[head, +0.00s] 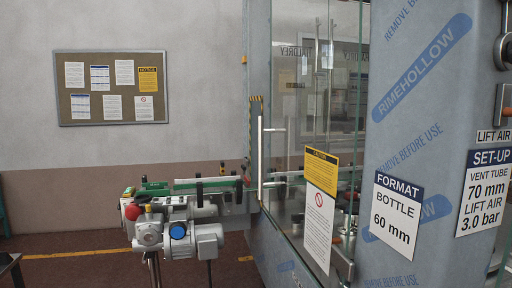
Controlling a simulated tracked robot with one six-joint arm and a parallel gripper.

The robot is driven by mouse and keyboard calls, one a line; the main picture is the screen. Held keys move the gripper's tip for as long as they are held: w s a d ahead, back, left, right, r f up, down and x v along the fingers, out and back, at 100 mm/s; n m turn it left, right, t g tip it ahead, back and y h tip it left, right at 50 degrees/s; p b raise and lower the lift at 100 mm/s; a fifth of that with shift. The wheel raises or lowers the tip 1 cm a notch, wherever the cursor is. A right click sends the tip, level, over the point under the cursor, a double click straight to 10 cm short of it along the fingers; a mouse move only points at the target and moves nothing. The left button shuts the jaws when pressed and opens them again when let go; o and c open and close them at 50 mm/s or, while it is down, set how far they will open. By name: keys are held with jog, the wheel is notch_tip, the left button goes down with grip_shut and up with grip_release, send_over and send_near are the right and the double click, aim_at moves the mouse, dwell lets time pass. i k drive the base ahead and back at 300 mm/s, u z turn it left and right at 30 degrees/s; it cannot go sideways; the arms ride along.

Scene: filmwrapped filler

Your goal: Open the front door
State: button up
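The front door is a clear glass panel (292,105) on the grey-blue machine, right of the middle in the head view. A vertical pale bar handle (261,165) stands at its left side, with short mounts reaching right to the glass. A yellow-and-black striped strip sits near the handle's top. Greenish glass edges show further right; I cannot tell whether the door is fully shut. A yellow-headed notice (320,205) is on the glass. My gripper is not in view.
A conveyor (185,185) with a motor unit (180,235) stands left of the door, close to the handle. The machine's filmwrapped post (415,120) fills the right, with signs and a control. A notice board (112,88) hangs behind. Reddish-brown floor (75,260) shows at lower left.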

aim_at(321, 168)
jog(key=u, duration=0.35)
jog(key=i, duration=1.45)
jog(key=u, duration=0.9)
jog(key=i, duration=1.05)
jog(key=u, duration=0.45)
